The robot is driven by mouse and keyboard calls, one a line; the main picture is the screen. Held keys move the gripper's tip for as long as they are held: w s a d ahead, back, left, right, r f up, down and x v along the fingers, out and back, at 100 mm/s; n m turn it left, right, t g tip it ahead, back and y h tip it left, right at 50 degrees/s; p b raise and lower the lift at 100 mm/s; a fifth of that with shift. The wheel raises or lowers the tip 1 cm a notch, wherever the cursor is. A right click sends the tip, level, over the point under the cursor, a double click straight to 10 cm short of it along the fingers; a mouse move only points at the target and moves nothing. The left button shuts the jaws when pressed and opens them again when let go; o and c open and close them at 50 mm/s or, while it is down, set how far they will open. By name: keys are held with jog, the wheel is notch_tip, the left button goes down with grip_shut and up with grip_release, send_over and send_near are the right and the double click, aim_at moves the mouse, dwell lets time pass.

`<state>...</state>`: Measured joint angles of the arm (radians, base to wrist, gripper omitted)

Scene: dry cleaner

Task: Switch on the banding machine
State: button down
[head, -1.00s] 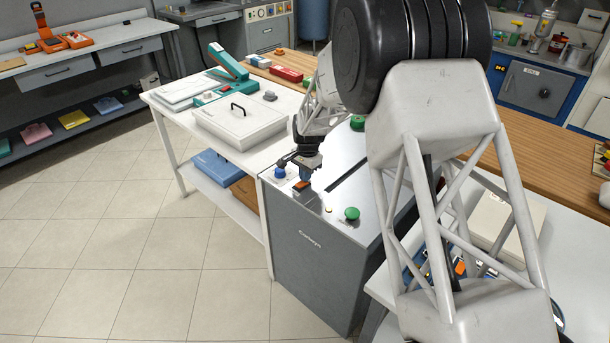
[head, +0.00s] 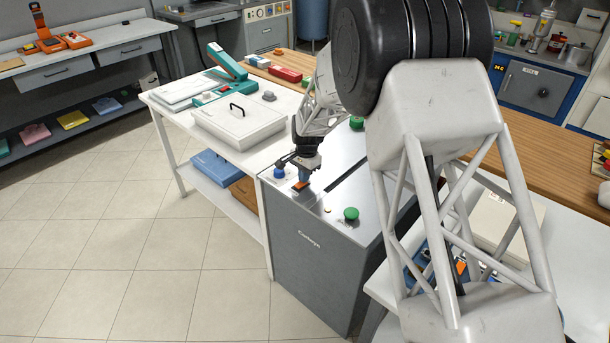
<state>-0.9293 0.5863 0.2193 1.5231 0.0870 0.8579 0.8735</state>
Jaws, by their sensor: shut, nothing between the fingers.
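The banding machine (head: 309,247) is a grey cabinet with a shiny metal top and a dark slot across it. Near its front left corner is a small orange control (head: 301,186). A blue knob (head: 279,173) is left of it, and a green mushroom button (head: 351,214) is on the front right of the top. My gripper (head: 303,178) points down right at the orange control; its fingers are shut and hold nothing. Whether the fingertips touch the control, and how it is set, is too small to tell.
A white table (head: 228,154) with a lidded white box (head: 239,123) and a teal tool (head: 228,66) stands left of the machine. Another green button (head: 356,122) is at the machine's back. My arm covers much of the right side. The tiled floor in front is clear.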

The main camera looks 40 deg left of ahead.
jog(key=shift+s+d+f, duration=0.15)
jog(key=shift+s+f, duration=0.55)
jog(key=shift+s, duration=0.1)
jog(key=shift+r, duration=0.5)
notch_tip(320, 180, up, 14)
jog(key=w, duration=0.2)
jog(key=shift+r, duration=0.2)
